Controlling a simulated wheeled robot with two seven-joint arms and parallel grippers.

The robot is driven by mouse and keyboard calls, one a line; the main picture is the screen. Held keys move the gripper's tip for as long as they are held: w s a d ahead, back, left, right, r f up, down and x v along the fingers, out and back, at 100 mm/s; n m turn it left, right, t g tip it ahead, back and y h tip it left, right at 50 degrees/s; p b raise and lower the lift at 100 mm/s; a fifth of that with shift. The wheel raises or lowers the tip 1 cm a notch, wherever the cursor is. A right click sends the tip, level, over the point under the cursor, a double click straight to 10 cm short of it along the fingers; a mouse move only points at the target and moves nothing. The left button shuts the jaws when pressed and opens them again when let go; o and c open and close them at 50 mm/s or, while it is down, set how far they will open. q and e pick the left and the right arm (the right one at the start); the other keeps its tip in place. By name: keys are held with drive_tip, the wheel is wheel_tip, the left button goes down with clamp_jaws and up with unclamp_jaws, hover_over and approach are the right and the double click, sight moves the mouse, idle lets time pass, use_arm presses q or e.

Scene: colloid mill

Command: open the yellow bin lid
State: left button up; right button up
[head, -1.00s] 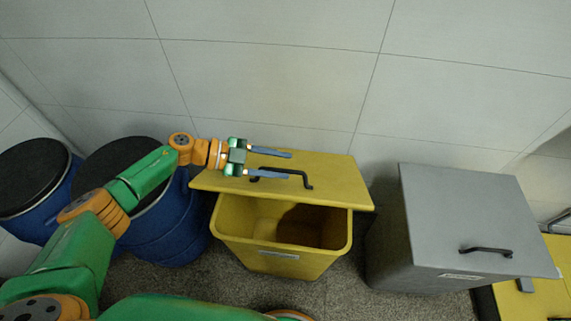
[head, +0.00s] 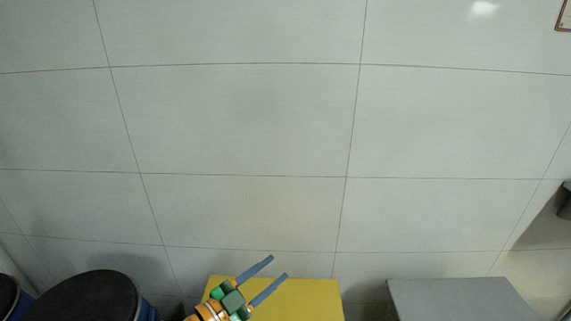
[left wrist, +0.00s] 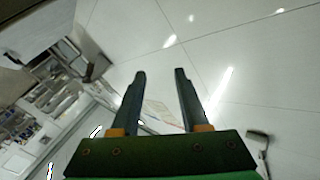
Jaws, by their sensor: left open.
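The yellow bin lid (head: 312,302) shows only in part at the bottom edge of the head view, against the wall. Its handle and the bin's mouth are out of the picture. My left gripper (head: 279,266) is in front of the lid's left part in the head view, its fingers pointing up and right past the lid's upper edge. It is open with nothing between the fingers. The left wrist view also shows its two fingers (left wrist: 160,72) apart and empty, without the lid in sight. Whether the gripper touches the lid cannot be told. My right gripper is in neither view.
A blue drum with a dark top (head: 85,298) stands left of the yellow lid, with part of another at the far left. A grey bin lid (head: 455,300) is to the right. The tiled wall (head: 245,120) fills most of the head view.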

use_arm(q)
drive_tip(key=s+a+f+n+g+y, duration=0.1)
drive_tip(key=s+a+f+n+y, duration=0.7)
drive_tip(key=n+y, duration=0.3)
drive_tip(key=s+a+f+g, duration=0.1)
drive_tip(key=s+f+g, duration=0.2)
drive_tip(key=s, duration=0.3)
drive_tip(key=s+a+f+n+g+y, duration=0.1)
drive_tip(key=s+f+g, duration=0.15)
drive_tip(key=s, duration=0.35)
drive_tip(key=s+a+f+g, duration=0.2)
drive_tip(key=s+g, duration=0.2)
drive_tip(key=s, duration=0.1)
wheel_tip(320, 180, down, 13)
drive_tip(key=s+p, duration=0.3)
drive_tip(key=p, duration=0.1)
drive_tip(key=s+a+f+g+p, duration=0.2)
drive_tip(key=s+f, duration=0.5)
drive_tip(key=s, duration=0.4)
drive_tip(key=shift+s+p, duration=0.25)
drive_tip(key=shift+p, duration=0.1)
